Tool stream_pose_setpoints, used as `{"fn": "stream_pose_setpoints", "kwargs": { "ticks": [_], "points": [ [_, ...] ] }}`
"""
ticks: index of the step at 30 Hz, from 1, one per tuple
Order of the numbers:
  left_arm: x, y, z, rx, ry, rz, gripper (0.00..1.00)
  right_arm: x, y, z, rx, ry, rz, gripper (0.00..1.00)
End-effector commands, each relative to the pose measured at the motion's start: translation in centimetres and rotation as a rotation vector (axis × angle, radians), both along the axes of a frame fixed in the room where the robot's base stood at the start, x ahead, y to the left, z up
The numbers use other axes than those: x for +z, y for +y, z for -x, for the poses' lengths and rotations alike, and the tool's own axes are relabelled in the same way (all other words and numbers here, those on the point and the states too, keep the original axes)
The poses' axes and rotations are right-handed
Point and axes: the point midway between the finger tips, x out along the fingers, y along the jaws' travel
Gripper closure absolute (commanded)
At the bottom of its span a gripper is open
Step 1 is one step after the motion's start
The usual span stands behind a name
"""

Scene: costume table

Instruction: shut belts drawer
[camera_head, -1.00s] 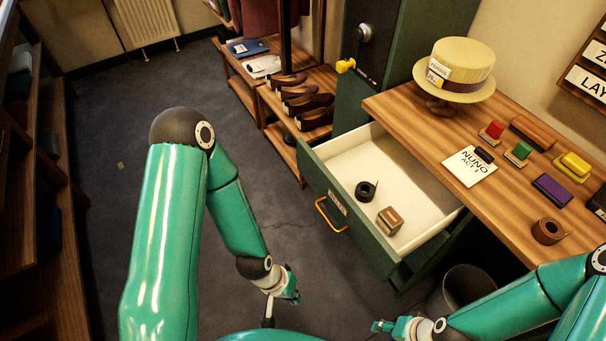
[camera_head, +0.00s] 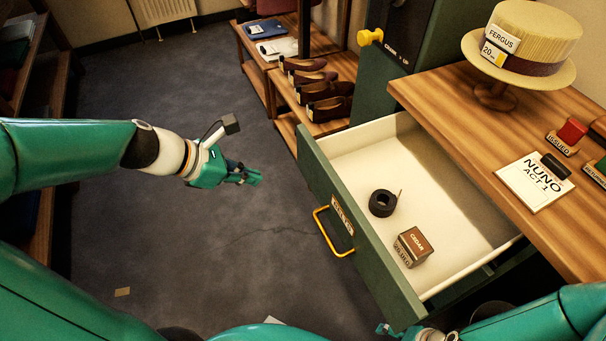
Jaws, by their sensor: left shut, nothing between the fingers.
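The belts drawer (camera_head: 342,204) is pulled well out from under the wooden table. It has a green front, a white inside, a label plate and a yellow handle (camera_head: 332,232). A rolled black belt (camera_head: 382,204) and a small brown box marked cedar (camera_head: 413,246) lie in it. My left gripper (camera_head: 252,177) is shut and empty, left of the drawer front and apart from the handle, over the floor. My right gripper (camera_head: 388,330) shows only in part at the bottom edge, by the drawer's near corner; its fingers are too cut off to judge.
The table (camera_head: 450,110) carries a straw hat (camera_head: 528,38) on a stand, a Nuno card (camera_head: 535,182) and stamps. A shoe rack (camera_head: 325,130) stands behind the drawer.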

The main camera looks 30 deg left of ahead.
Motion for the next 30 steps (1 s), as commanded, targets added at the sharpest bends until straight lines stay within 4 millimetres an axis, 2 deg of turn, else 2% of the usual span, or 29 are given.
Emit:
{"fn": "stream_pose_setpoints", "kwargs": {
  "ticks": [3,7,20,25,30],
  "points": [
    [0.3,-0.1,-0.1,0.033,-0.005,0.032,1.00,-0.6,0.0,0.0,0.000,0.000,0.000,0.16],
    [-0.6,-0.7,-0.8,0.033,-0.004,0.037,1.00,-1.0,0.0,0.0,0.000,0.000,0.000,0.16],
    [-6.9,-4.3,-5.4,0.031,-0.003,0.032,1.00,-4.6,0.0,0.0,0.000,0.000,0.000,0.16],
    [-6.4,-5.8,-7.4,0.032,-0.005,0.030,1.00,-4.1,0.0,0.0,0.000,0.000,0.000,0.16],
    [-6.4,-6.5,-8.4,0.034,-0.004,0.030,1.00,-4.0,0.0,0.0,0.000,0.000,0.000,0.16]
  ]
}}
